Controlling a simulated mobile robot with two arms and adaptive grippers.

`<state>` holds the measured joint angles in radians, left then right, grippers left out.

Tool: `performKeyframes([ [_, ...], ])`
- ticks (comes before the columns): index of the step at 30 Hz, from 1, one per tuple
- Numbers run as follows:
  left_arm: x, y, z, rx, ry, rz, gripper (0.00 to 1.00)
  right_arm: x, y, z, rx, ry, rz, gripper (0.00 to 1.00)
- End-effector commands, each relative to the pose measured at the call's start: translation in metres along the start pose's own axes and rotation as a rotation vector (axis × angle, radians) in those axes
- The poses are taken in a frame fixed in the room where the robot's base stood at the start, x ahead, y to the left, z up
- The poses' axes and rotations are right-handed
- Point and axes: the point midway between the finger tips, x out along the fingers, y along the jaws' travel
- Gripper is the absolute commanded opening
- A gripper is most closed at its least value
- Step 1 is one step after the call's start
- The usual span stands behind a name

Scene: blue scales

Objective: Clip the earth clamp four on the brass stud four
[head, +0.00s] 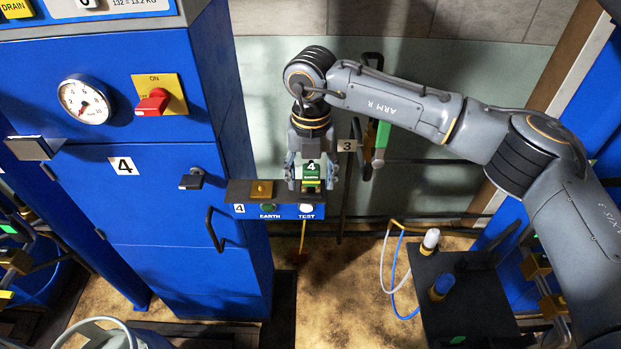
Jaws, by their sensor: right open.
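The earth clamp four (311,171), green with a white "4" label, stands at the right end of the small shelf of blue cabinet 4, above the word TEST. My right gripper (312,184) points down over it, open, with its fingers on either side of the clamp. I cannot tell whether they touch it. The brass stud four (262,188) is a gold block on the dark shelf top (238,191), left of the clamp and above the word EARTH. Nothing is on the stud. The clamp's lower part is partly hidden by the fingers. My left gripper is not in view.
Cabinet 4 (140,200) stands left of the shelf, with a gauge (85,98), a red switch (153,102) and a handle (214,229). A green-handled tool (381,140) hangs behind my right arm. A dark stand (460,295) with bottles is at lower right.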

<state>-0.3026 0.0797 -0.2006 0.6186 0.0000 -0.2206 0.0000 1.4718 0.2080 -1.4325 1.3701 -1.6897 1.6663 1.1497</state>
Motion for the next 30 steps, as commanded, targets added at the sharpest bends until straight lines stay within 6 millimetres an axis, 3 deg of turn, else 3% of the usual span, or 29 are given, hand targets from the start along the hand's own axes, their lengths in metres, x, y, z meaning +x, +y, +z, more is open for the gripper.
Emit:
performKeyframes([
  [30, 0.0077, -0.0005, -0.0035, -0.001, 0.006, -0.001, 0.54, 0.0008, 0.0001, 0.0000, 0.000, 0.000, 0.000, 0.58],
])
